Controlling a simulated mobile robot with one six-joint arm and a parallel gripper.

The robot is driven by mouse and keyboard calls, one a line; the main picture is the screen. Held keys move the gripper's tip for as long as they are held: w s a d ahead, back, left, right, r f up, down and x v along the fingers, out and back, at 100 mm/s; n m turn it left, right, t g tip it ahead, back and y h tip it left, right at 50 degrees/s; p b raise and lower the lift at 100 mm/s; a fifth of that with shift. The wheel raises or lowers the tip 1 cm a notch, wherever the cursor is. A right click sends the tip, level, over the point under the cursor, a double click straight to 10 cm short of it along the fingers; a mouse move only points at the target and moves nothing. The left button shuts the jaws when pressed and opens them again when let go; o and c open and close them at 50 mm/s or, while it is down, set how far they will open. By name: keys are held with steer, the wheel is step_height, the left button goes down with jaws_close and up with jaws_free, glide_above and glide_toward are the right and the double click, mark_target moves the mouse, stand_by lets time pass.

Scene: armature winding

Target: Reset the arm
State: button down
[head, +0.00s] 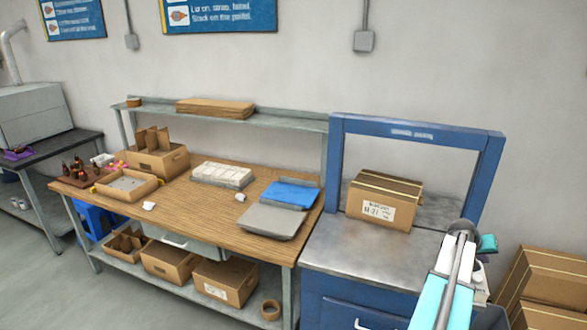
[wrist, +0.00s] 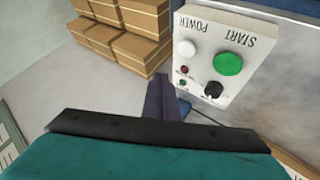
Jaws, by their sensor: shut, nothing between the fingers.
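My arm (head: 455,275) reaches in from the lower right of the head view, beside the blue strapping machine (head: 340,160). Its fingertips cannot be made out there. In the wrist view my gripper (wrist: 168,98) shows as two dark fingers close together, shut and empty. Just right of the fingers is a pale control box (wrist: 222,55) marked START and POWER. It has a green button (wrist: 228,63), a white button (wrist: 187,48), a black knob (wrist: 213,90) and small red and green lamps. I cannot tell whether the fingers touch the box.
A strapped carton (head: 384,200) stands on the machine's metal top. Stacked cartons (head: 548,285) are at the right, also in the wrist view (wrist: 130,38). A wooden bench (head: 185,210) with boxes and trays stands left. Floor shows at the lower left (head: 50,290).

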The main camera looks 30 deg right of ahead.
steer(key=w+a+f+n+t+y, duration=0.1)
steer(key=w+a+f, duration=0.3)
steer(key=w+a, duration=0.5)
steer(key=w+a+f+n+t+y, duration=0.15)
steer(key=w+a+f, duration=0.25)
steer(key=w+a, duration=0.5)
steer(key=w+a+f+n+y, duration=0.15)
steer(key=w+a+f, duration=0.25)
steer(key=w+a, duration=0.55)
steer(key=a+f+n+y, duration=0.2)
steer(key=a+f+n, duration=0.15)
steer(key=a, duration=1.75)
steer(key=a+f+n+y, duration=0.2)
steer(key=a+f, duration=0.3)
steer(key=a, duration=1.5)
steer(key=s+a+n+y, duration=0.1)
steer(key=s+a, duration=0.2)
steer(key=a, duration=0.6)
steer(key=s+f+g+b, duration=0.6)
steer(key=s+f+g, duration=0.1)
steer(key=s+f, duration=1.8)
steer(key=shift+s+d+f+b, duration=0.15)
steer(key=shift+s+f+b, duration=0.2)
steer(key=shift+s, duration=0.15)
steer(key=shift+n, duration=0.25)
